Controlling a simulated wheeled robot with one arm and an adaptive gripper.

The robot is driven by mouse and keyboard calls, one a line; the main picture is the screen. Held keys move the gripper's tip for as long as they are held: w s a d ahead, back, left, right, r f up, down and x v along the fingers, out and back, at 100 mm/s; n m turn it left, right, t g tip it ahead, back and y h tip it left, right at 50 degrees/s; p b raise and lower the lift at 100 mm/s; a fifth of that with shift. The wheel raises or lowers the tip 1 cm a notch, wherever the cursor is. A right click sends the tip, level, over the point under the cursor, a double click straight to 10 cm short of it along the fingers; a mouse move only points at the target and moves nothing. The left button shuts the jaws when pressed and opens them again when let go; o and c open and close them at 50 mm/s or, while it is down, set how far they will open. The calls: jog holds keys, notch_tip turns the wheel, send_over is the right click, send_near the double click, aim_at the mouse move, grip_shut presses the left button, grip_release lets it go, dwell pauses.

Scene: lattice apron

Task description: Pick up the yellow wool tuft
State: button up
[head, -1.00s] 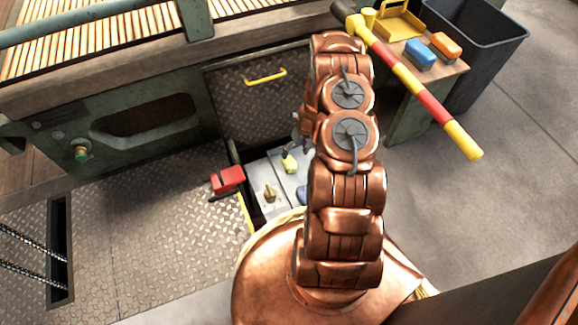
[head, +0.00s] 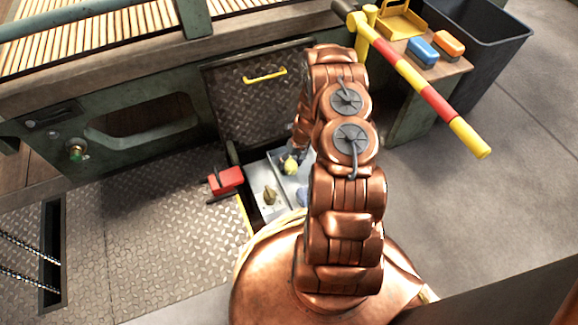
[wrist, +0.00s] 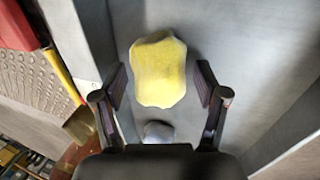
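The yellow wool tuft (wrist: 158,70) is a pale, soft-edged lump on a grey metal surface. In the wrist view it lies between and just ahead of the two fingertips of my gripper (wrist: 160,88). The fingers are apart, with a gap visible on both sides of the tuft. In the head view the tuft (head: 291,166) shows beside my gripper (head: 295,155), which is partly hidden by my arm. A small grey rounded thing (wrist: 158,131) sits between the fingers, nearer the palm.
A brass-coloured fitting (head: 269,195) stands on the grey surface (head: 258,172) near the tuft. A red block (head: 227,180) lies at the left edge of the opening. A striped red and yellow bar (head: 425,90) extends at the right. Diamond-plate floor (head: 150,230) is clear at left.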

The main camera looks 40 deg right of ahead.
jog(key=c, duration=0.6)
